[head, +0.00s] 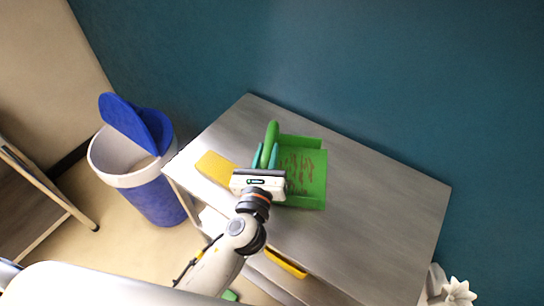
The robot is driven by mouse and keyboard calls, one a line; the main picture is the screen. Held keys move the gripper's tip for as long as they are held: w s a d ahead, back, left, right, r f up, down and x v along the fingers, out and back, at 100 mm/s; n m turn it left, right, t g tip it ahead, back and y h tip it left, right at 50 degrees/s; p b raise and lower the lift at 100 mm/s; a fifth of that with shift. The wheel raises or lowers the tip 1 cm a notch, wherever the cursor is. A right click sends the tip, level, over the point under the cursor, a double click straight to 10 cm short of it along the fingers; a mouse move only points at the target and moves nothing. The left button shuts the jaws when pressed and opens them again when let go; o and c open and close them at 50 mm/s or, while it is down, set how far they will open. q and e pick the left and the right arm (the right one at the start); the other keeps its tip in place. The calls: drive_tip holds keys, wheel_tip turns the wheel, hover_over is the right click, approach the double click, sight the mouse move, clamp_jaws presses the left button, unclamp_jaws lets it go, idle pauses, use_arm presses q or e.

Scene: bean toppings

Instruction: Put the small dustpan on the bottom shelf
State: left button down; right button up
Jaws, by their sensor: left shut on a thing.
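The green dustpan (311,186) lies on the top of the grey table, with several reddish-brown bits in its pan. Its green handle (271,134) points up toward the wall. My left gripper (265,155) is over the dustpan's left side and is shut on the handle, its teal fingers on either side. The gripper body hides part of the dustpan's lower left. The bottom shelf of the table is mostly hidden under the top and behind my left arm. My right gripper is not in view.
A yellow item (216,168) lies on the table's left end. A second yellow item (286,263) shows below the front edge. A blue and white bin (150,190) with its lid tipped open stands left. The tabletop's right part is clear. A white flower-like object (458,291) is lower right.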

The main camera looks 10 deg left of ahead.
use_arm(q)
wheel_tip(320, 180, up, 9)
drive_tip(key=p, duration=0.2)
drive_tip(key=shift+p, duration=0.3)
drive_tip(key=shift+s+a+f, duration=0.15)
drive_tip(key=shift+s+a, duration=0.1)
drive_tip(key=shift+a, duration=0.05)
drive_tip(key=s+a+f, duration=0.3)
drive_tip(key=s+a, duration=0.5)
drive_tip(key=s, duration=0.1)
drive_tip(key=shift+s+a+f, duration=0.15)
drive_tip(key=shift+s+a, duration=0.05)
drive_tip(key=shift+s, duration=0.1)
idle(0.3)
